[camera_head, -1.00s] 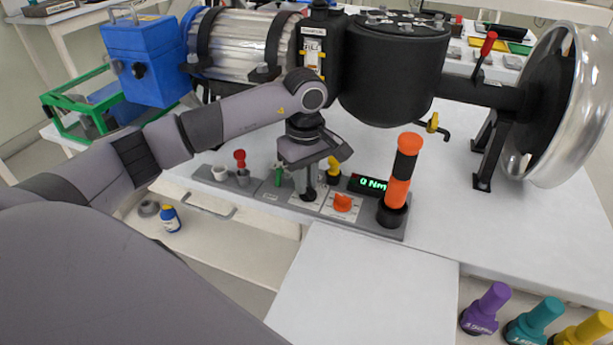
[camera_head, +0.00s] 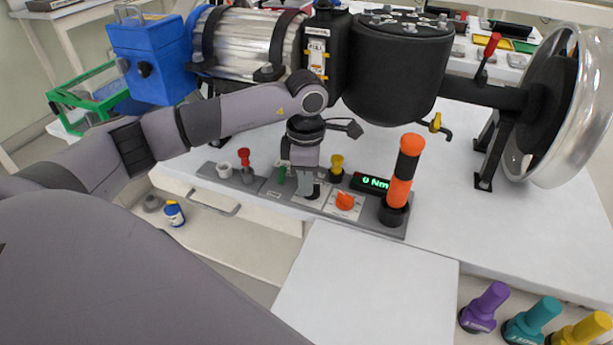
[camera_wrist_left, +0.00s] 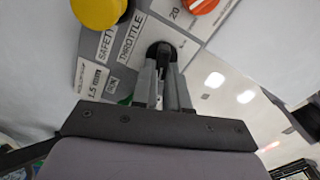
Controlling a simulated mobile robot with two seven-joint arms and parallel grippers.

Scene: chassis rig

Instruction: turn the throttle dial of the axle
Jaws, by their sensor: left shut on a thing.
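The throttle dial is a black knob (camera_wrist_left: 160,49) next to the THROTTLE label in the left wrist view. My left gripper (camera_wrist_left: 164,62) has its two grey fingers around this knob, shut on it, and they partly hide it. In the head view my left gripper (camera_head: 310,186) points down onto the grey control panel (camera_head: 262,188) below the black axle housing (camera_head: 398,70). The knob is mostly hidden there. My right gripper is not in view.
An orange dial (camera_head: 345,200) and a yellow knob (camera_head: 337,164) stand close beside the gripper. A lit display (camera_head: 370,183) and an orange-black post (camera_head: 404,172) stand to the right. A red-topped lever (camera_head: 245,158) and a white cup stand left.

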